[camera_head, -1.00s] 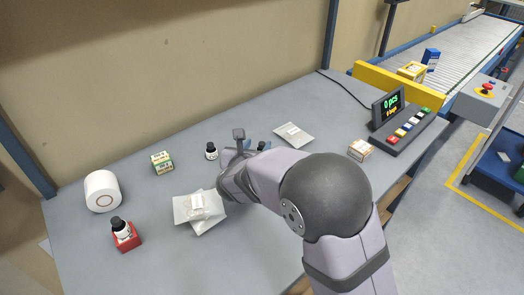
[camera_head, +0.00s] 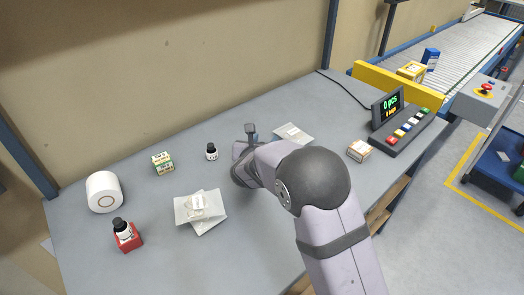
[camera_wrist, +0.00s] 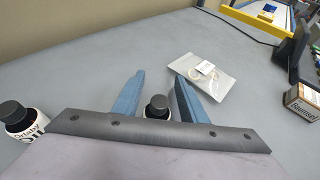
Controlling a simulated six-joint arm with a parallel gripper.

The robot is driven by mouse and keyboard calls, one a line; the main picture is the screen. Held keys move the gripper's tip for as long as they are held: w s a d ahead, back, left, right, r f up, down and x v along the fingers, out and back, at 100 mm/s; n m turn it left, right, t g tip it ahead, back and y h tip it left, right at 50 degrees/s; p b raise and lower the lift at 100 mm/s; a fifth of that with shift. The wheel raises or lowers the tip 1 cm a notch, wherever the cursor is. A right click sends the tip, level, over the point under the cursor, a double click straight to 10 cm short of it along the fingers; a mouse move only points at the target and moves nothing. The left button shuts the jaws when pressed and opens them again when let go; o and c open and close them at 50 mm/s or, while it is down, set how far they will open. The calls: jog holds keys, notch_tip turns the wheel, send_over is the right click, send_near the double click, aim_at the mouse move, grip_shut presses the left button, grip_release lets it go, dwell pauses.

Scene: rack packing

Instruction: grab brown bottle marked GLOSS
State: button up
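In the wrist view, a small bottle with a black cap (camera_wrist: 157,104) stands between the two blue fingers of my gripper (camera_wrist: 157,88). Gaps show on both sides of the cap, so the gripper is open around it. Most of its body and label are hidden, and I cannot read GLOSS. Another black-capped bottle (camera_wrist: 18,118) with a white label stands left of the fingers; it also shows in the head view (camera_head: 211,152). In the head view my arm hides the fingers and the bottle between them.
A clear bag (camera_head: 294,134) lies beyond my gripper, and more bags (camera_head: 200,209) lie to its left. A small carton (camera_head: 359,151) and a button panel (camera_head: 410,132) stand at right. A white roll (camera_head: 103,191) and green-white box (camera_head: 162,163) stand at left.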

grip_shut()
notch_tip(320, 180, up, 10)
jog(key=p, duration=0.1)
dwell(0.6)
